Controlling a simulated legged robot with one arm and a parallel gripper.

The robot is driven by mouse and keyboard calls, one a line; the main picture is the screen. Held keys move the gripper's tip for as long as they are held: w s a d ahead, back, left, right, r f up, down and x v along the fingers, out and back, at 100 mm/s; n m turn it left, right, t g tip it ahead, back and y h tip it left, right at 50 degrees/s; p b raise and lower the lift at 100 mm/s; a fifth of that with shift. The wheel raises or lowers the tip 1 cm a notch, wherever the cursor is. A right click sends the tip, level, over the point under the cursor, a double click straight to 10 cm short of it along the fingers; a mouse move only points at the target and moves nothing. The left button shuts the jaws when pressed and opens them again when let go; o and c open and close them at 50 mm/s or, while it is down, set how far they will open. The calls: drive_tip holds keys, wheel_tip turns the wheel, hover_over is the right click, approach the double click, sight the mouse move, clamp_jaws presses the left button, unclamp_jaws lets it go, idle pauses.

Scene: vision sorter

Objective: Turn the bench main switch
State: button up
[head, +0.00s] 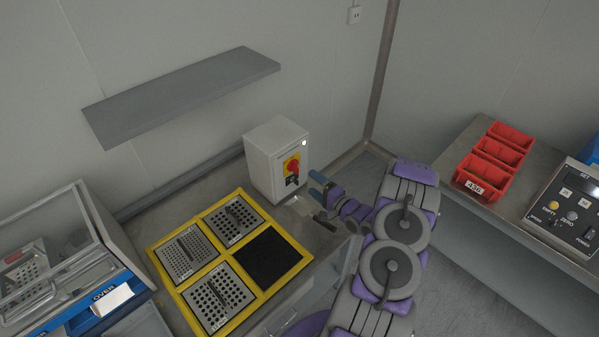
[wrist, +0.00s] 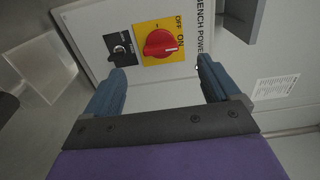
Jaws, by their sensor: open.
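The bench main switch is a red rotary knob (head: 292,166) on a yellow plate on the front of a white box (head: 262,158) at the back of the bench. In the wrist view the red knob (wrist: 160,43) sits on its yellow plate marked OFF and ON, under the words BENCH POWER. Its white pointer mark faces right, towards the ON side. My gripper (head: 318,186) is in front of the box, to the right of the knob. In the wrist view my gripper (wrist: 158,70) is open and empty, its blue fingers apart from the knob, one towards each side.
A small black switch plate (wrist: 122,49) is beside the knob. A yellow frame (head: 185,295) with perforated plates lies in front of the box. A grey shelf (head: 180,95) hangs on the wall behind. Red bins (head: 487,170) and a control panel (head: 570,205) stand on the right bench.

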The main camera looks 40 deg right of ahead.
sight(298, 170)
drive_tip(key=shift+w+a+b, duration=0.15)
drive_tip(key=shift+w+b, duration=0.05)
drive_tip(key=shift+w, duration=1.35)
drive_tip(key=shift+w+a+b, duration=0.15)
drive_tip(key=shift+w+a, duration=0.05)
drive_tip(key=shift+w, duration=1.35)
drive_tip(key=shift+w+a+b, duration=0.15)
drive_tip(key=shift+w+b, duration=0.05)
drive_tip(key=shift+w, duration=1.35)
drive_tip(key=shift+d+f, duration=0.2)
drive_tip(key=shift+d, duration=0.7)
drive_tip(key=c, duration=0.6)
drive_tip(key=shift+c, duration=0.6)
drive_tip(key=shift+a, duration=0.4)
drive_tip(key=c, duration=0.3)
